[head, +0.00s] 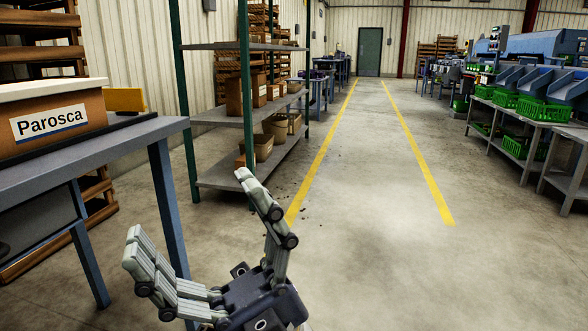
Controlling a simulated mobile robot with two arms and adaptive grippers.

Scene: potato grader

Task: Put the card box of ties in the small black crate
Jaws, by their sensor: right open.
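My right gripper (188,215) is open and empty in the lower middle of the head view, fingers spread, above the concrete floor. It is to the right of a blue-grey table. My left gripper is out of view. I cannot make out a small black crate in this view.
The blue-grey table (105,148) holds a yellow item (124,100) behind the box. A green-posted shelf rack (215,179) with cardboard boxes stands beyond. Green crates (542,110) line benches at the right. The aisle between the yellow lines is clear.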

